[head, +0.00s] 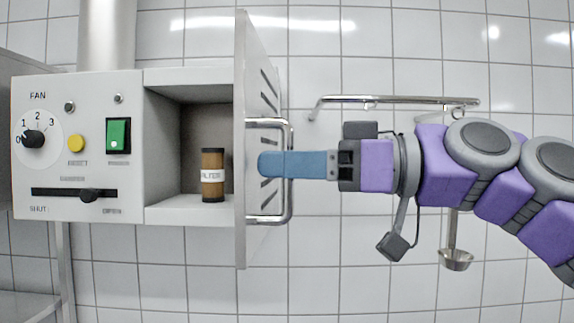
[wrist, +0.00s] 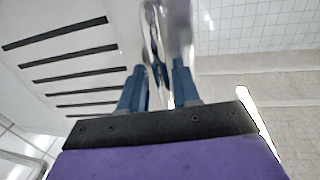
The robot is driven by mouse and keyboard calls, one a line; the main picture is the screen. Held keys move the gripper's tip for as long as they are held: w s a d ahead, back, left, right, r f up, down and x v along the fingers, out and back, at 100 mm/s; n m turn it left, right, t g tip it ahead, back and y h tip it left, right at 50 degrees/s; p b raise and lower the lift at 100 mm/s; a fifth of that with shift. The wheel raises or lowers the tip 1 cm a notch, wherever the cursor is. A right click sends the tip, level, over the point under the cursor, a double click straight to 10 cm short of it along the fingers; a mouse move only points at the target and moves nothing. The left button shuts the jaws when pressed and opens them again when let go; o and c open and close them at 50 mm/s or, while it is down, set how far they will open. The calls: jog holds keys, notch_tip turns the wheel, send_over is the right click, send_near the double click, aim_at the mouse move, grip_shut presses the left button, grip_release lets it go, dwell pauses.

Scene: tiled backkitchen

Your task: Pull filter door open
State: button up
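The filter door (head: 241,70) is a grey slotted panel that stands swung out from the box, almost edge-on in the head view. Its slotted face (wrist: 65,50) fills the left of the wrist view. A shiny bar handle (head: 289,205) is on the door's right side. My gripper (head: 264,165) reaches in from the right at handle height. One blue finger crosses in front of the bar and hides the other finger. In the wrist view the handle bar (wrist: 165,30) runs between the two fingers, which look closed on it.
The open compartment (head: 185,120) holds a brown labelled filter jar (head: 213,185). To its left is a control panel (head: 75,85) with a fan knob, a green switch and a slider. A wall rail (head: 400,99) with a hanging ladle (head: 456,258) is behind my arm.

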jog(key=shift+p+v, duration=0.7)
jog(key=shift+v, duration=8.1)
jog(key=shift+w+f, duration=0.1)
jog(key=shift+f, duration=0.05)
